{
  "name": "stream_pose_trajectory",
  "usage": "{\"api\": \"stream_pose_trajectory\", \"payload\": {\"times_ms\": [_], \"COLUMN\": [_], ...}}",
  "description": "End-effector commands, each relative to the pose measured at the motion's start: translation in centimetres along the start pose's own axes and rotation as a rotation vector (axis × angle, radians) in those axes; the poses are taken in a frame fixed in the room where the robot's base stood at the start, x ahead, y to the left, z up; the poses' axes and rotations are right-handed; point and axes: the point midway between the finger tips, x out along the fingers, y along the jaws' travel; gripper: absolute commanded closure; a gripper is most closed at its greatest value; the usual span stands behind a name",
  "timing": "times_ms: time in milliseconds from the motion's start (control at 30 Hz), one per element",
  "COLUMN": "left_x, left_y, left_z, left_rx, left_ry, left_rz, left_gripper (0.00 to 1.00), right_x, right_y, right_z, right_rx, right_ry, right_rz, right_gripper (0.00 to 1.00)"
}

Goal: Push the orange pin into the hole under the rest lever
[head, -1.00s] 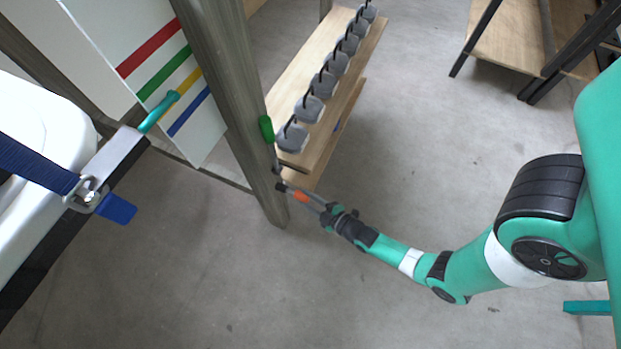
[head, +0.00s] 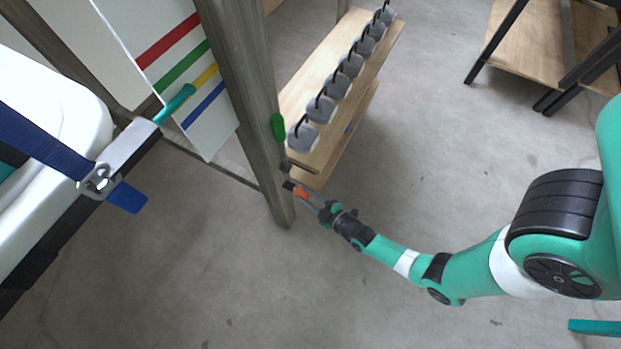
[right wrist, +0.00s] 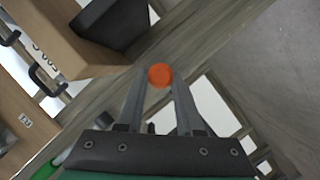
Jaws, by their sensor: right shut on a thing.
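My right gripper (head: 297,190) is shut on the orange pin (head: 302,193), beside the lower part of the wooden post (head: 262,150). In the right wrist view the pin's round orange head (right wrist: 160,75) sits between the two fingertips (right wrist: 158,90), in front of the grey wood. A green grip (head: 278,127), which looks like the rest lever's handle, is on the post above the gripper. The hole is not visible, and I cannot tell whether the pin touches the post.
A wooden shelf (head: 318,95) with several grey weights (head: 320,109) stands behind the post. A white board with coloured stripes (head: 170,40) is left of it. A white cart part with a blue strap (head: 45,145) is at far left. The floor in front is clear.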

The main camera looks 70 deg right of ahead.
Motion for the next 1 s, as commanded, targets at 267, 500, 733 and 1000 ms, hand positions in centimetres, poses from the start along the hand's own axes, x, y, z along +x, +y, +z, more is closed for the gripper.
{"api": "stream_pose_trajectory", "payload": {"times_ms": [267, 500, 733, 1000], "left_x": [0.0, 0.0, 1.1, 3.1], "left_y": [0.0, 0.0, 0.0, 0.0], "left_z": [0.0, 0.0, -1.0, -2.9], "left_rx": [0.0, 0.0, 0.0, 0.0], "left_ry": [0.0, 0.0, 0.0, 0.0], "left_rz": [0.0, 0.0, 0.0, 0.0], "left_gripper": [0.0, 0.0, 0.0, 0.0], "right_x": [0.1, 0.1, -2.2, -8.5], "right_y": [0.0, 0.0, 0.2, 0.2], "right_z": [-0.1, -0.1, -0.3, -0.4], "right_rx": [0.0, 0.0, 0.0, -0.001], "right_ry": [0.0, 0.0, -0.002, 0.0], "right_rz": [0.0, -0.001, -0.004, -0.005], "right_gripper": [0.29, 0.29, 0.29, 0.29]}}
